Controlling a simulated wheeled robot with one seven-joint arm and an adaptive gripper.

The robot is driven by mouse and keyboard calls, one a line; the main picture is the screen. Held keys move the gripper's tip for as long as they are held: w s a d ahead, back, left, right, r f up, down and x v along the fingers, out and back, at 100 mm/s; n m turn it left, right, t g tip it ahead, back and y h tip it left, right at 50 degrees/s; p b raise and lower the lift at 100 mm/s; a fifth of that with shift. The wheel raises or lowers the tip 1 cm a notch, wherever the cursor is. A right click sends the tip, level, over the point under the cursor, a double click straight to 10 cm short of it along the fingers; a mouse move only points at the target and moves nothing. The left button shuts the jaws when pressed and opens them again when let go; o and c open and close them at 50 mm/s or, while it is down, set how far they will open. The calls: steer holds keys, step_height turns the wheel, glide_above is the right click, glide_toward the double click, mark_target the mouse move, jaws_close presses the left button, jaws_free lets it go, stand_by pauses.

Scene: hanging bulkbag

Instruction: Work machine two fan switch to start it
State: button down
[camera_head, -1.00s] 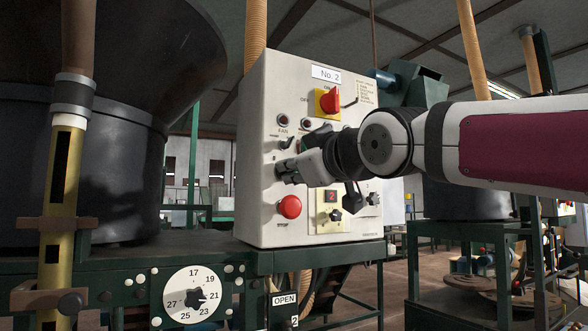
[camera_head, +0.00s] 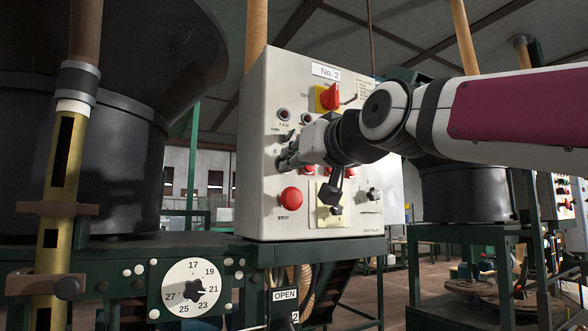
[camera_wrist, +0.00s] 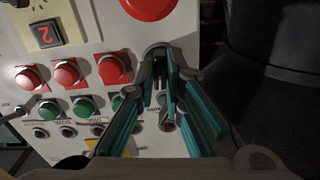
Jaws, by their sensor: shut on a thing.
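The No. 2 control box (camera_head: 262,85) is a pale upright panel. A FAN lamp (camera_head: 283,115) is at its upper left and a red stop button (camera_head: 290,198) at its lower left. My gripper (camera_head: 288,162) is at the panel's left side, between that lamp and the stop button. In the wrist view, my gripper (camera_wrist: 161,80) has its fingertips closed together on the small fan switch (camera_wrist: 161,72), mostly hidden between them. The switch's exact position cannot be read.
A red rotary knob on a yellow plate (camera_head: 328,98) is above my gripper. Red buttons (camera_wrist: 66,72) and green buttons (camera_wrist: 82,106) stand close beside the fingers. A numbered dial (camera_head: 194,287) is below the box. A large dark vessel (camera_head: 105,160) stands left.

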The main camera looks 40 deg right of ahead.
steer(key=shift+m+b, duration=0.65)
steer(key=shift+m, duration=1.55)
steer(key=c, duration=1.7)
jaws_free()
steer(key=shift+s, duration=0.1)
steer(key=v, duration=1.1)
steer(key=shift+s+a, duration=0.15)
steer(key=shift+s, duration=0.2)
